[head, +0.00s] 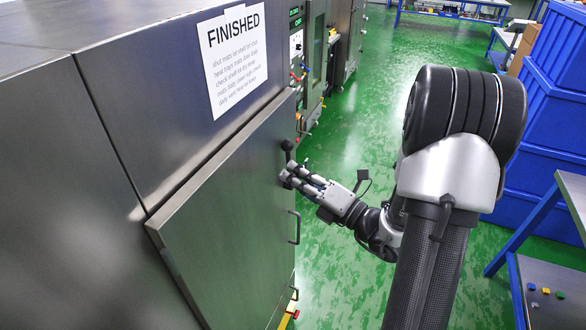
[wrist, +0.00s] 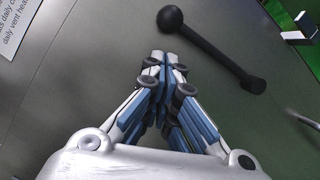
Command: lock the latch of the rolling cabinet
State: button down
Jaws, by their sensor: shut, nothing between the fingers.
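The cabinet door (head: 225,215) is a flat grey metal panel on the side of a dark steel cabinet (head: 150,90). It looks shut or nearly so; I cannot tell exactly. The latch (head: 288,146) is a small black lever near the door's far upper edge. In the wrist view the latch (wrist: 215,52) is a black bar with rounded ends, lying slantwise across the grey panel. My gripper (head: 289,174) is shut and empty, just below the latch in the head view. In the wrist view my gripper (wrist: 165,58) points at the panel beside the bar, apparently apart from it.
A bar handle (head: 296,227) sits lower on the door. A FINISHED sheet (head: 236,57) is on the cabinet above the door. Machines (head: 315,60) stand beyond. Blue crates (head: 550,110) and a blue-framed table (head: 550,270) stand at right. Green floor (head: 345,120) is open between.

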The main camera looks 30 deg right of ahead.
jog(key=shift+w+d+r, duration=0.25)
jog(key=shift+w, duration=0.25)
jog(key=shift+w+d+r, duration=0.2)
jog(key=shift+w, duration=0.3)
jog(key=shift+r, duration=0.1)
jog(key=shift+d+r+p, duration=0.1)
jog(key=shift+d+p, duration=0.05)
jog(key=shift+p, duration=0.25)
jog(key=shift+w+d+m+p, duration=0.2)
jog(key=shift+m+p, duration=0.2)
jog(key=shift+p, duration=0.15)
